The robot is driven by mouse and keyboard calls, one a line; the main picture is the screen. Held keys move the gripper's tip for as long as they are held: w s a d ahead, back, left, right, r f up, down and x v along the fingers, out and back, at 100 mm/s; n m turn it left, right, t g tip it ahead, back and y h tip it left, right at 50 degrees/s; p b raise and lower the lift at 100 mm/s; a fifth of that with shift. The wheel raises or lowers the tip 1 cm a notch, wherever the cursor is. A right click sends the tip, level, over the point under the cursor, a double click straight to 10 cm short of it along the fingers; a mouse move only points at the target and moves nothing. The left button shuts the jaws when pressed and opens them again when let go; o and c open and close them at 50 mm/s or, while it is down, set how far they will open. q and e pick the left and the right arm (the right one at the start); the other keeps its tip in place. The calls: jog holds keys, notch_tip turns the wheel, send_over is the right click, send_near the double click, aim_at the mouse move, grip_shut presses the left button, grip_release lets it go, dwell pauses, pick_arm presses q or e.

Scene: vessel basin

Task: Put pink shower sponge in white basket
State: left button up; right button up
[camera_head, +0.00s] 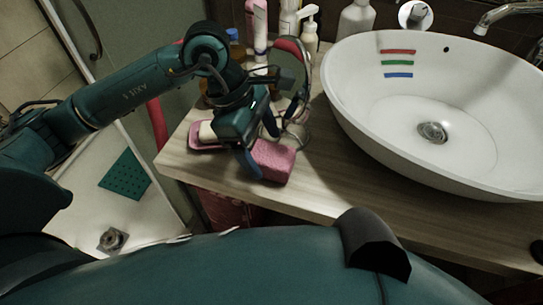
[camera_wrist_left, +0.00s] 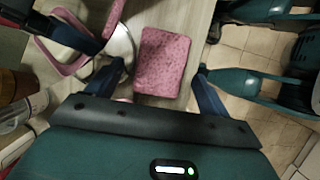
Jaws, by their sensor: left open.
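The pink shower sponge (camera_head: 275,163) is a rectangular block lying near the front edge of the wooden counter. It also shows in the left wrist view (camera_wrist_left: 163,62), ahead of and between the two fingers. My left gripper (camera_head: 262,150) is right at the sponge, above it, with its blue fingers apart; in the left wrist view (camera_wrist_left: 160,85) the fingers stand on either side, with gaps to the sponge. It holds nothing. The gripper covers part of the sponge in the head view. I cannot make out a white basket. My right gripper is not in view.
A pink soap dish (camera_head: 196,146) with white soap lies left of the sponge. Bottles (camera_head: 309,33) stand behind, and a round mirror (camera_head: 301,106) is close by the gripper. The white basin (camera_head: 372,150) fills the right of the counter (camera_head: 335,190). Bare counter lies before the basin.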

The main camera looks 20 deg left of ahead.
pick_arm(q)
jog(key=shift+d+f, duration=0.2)
jog(key=shift+f, duration=0.25)
jog(key=c, duration=1.1)
jog(key=shift+r, duration=0.1)
